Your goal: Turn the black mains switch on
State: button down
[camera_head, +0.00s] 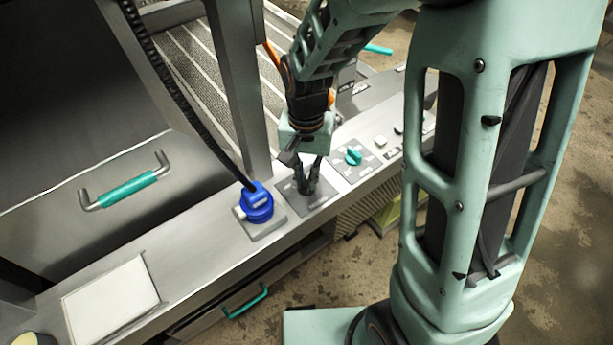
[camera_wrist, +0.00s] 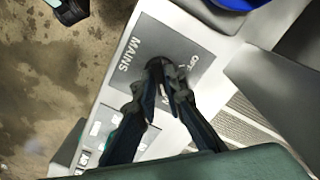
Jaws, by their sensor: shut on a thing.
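The grey plate lettered MAINS (camera_wrist: 138,50) fills the upper middle of the wrist view. The black mains switch (camera_wrist: 173,70) sits on it, mostly hidden behind the fingertips. My gripper (camera_wrist: 166,88) is shut on the switch, with one finger on each side. In the head view my gripper (camera_head: 306,188) points down onto the grey mains plate (camera_head: 318,202), on the steel ledge. The fingers cover part of the lettering, and I cannot tell which way the switch points.
A blue plug (camera_head: 257,205) with a black cable stands just left of the mains plate. A teal knob (camera_head: 353,156) and several buttons (camera_head: 380,140) lie to the right on the ledge. A white panel (camera_head: 110,301) is at the lower left.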

aim_at(307, 180)
dwell(0.3)
jog(key=c, duration=2)
grip_release()
notch_tip(307, 180, up, 12)
jog(key=shift+r, duration=0.1)
